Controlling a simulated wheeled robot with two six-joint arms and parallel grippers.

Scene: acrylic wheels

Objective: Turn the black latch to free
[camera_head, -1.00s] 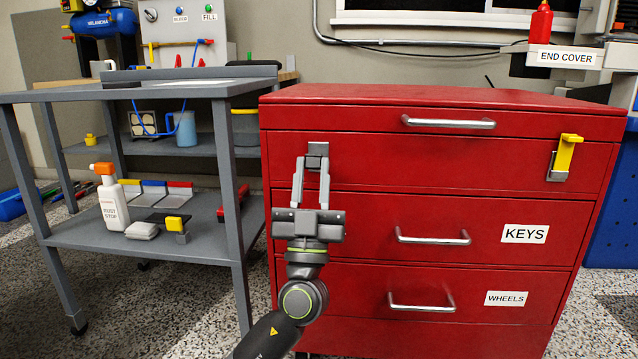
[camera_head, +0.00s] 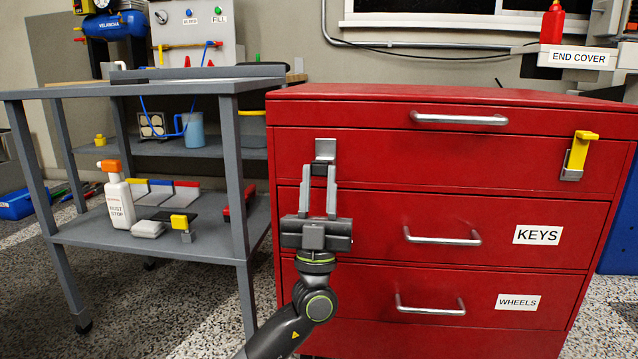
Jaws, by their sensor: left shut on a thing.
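The black latch (camera_head: 320,168) is a small dark piece at the lower edge of a grey metal plate (camera_head: 325,149), on the left side of the red cabinet's second drawer front. My left gripper (camera_head: 320,174) comes up from below. Its two grey fingers stand either side of the latch and are shut on it, and they partly cover it. How far the latch is turned is hard to tell at this size. My right gripper is not in view.
The red cabinet (camera_head: 380,160) has silver handles and drawers labelled KEYS and WHEELS. A yellow latch (camera_head: 581,150) is on its right side. A grey cart (camera_head: 200,228) with a spray bottle (camera_head: 118,200) stands to the left.

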